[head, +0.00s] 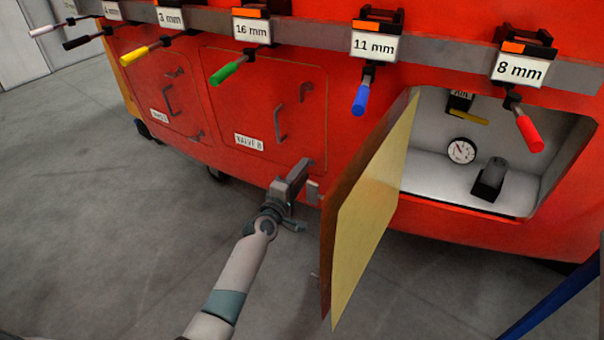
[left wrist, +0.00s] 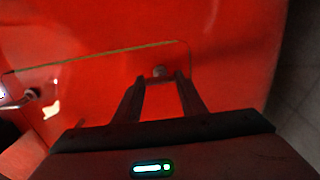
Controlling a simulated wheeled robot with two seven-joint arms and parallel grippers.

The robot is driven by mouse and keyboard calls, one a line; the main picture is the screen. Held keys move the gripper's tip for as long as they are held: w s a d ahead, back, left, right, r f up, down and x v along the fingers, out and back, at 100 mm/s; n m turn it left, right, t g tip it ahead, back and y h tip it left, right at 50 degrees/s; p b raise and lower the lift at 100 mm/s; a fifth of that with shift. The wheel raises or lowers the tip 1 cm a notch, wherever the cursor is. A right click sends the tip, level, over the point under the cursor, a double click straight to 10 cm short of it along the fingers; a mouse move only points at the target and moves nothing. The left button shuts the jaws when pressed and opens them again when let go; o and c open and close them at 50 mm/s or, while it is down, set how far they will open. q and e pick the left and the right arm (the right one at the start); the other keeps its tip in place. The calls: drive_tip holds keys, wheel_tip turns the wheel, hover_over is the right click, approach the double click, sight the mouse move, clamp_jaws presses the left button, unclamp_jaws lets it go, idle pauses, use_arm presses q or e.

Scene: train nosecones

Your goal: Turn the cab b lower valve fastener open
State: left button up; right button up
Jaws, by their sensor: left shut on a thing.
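The hatch labelled VALVE B (head: 249,142) is closed in the red body, with a bar handle (head: 281,125) and an upper fastener (head: 306,92) on its right side. My left gripper (head: 304,168) is at the hatch's lower right corner and hides the lower fastener in the head view. In the left wrist view, the small round lower fastener (left wrist: 159,71) sits between the fingertips of my left gripper (left wrist: 160,78), which are shut on it. Its exact turn angle is too small to tell. My right gripper is not in view.
An open hatch door (head: 375,195) stands out just right of my left gripper. Behind it is an open bay with a gauge (head: 461,150). A grey rail (head: 315,34) above carries several labelled tools, including a blue-handled one (head: 360,98). The grey floor on the left is clear.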

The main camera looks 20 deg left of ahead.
use_arm(q)
drive_tip(key=o, duration=1.1)
drive_tip(key=shift+c, duration=0.2)
drive_tip(key=shift+s, duration=0.1)
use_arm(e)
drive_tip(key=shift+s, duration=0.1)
use_arm(q)
drive_tip(key=s+a, duration=0.3)
drive_tip(key=s, duration=1.4)
drive_tip(key=shift+p, duration=0.3)
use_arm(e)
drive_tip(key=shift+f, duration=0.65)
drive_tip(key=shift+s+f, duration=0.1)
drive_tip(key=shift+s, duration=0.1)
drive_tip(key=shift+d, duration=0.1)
